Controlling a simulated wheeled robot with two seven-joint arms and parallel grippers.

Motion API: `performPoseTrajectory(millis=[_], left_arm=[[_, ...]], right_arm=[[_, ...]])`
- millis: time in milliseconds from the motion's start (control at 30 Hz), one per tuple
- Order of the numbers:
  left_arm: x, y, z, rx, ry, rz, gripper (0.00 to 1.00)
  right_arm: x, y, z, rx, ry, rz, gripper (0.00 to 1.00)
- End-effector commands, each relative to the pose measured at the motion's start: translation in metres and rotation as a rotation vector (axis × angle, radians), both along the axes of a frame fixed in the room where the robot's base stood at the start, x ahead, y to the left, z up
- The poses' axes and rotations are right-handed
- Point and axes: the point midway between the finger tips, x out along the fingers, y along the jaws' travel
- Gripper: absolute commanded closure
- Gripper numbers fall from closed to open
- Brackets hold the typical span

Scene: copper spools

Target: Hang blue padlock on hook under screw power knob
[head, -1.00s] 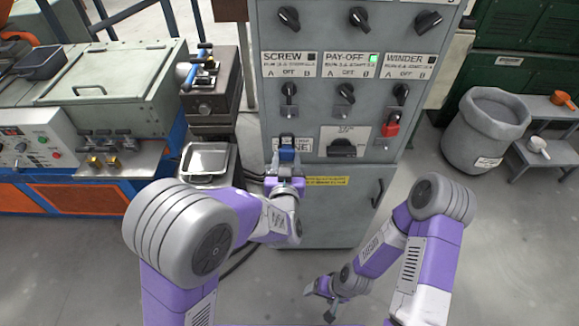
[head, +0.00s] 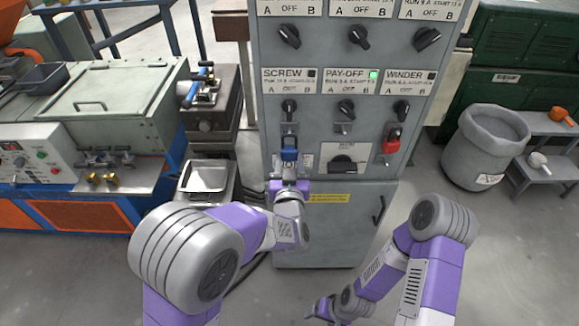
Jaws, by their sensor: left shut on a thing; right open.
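The blue padlock (head: 289,154) is upright in front of the grey cabinet, just below the hook plate (head: 289,128) under the SCREW power knob (head: 289,106). My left gripper (head: 289,168) is shut on the padlock's body from below. The shackle points up and is close to the hook; I cannot tell whether it touches or goes around it. My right gripper (head: 322,308) is open and empty, low over the floor at the bottom edge, and partly cut off.
A red padlock (head: 391,144) hangs under the WINDER knob (head: 401,110). The hook under the PAY-OFF knob (head: 346,107) is empty. A rotary switch (head: 342,165) sits to the right of the blue padlock. A metal tray (head: 207,176) stands left of the cabinet.

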Motion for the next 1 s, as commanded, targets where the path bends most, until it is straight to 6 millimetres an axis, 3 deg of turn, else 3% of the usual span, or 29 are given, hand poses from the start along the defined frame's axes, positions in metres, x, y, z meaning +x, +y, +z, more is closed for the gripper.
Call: performPoseTrajectory(millis=[667, 1000], left_arm=[[0.041, 0.0, -0.003, 0.0, -0.001, 0.001, 0.93], [0.053, 0.0, -0.015, 0.0, -0.001, -0.001, 0.93]], right_arm=[[0.0, 0.0, 0.002, 0.0, 0.0, 0.0, 0.24], [0.0, 0.0, -0.011, 0.0, 0.0, 0.0, 0.24]])
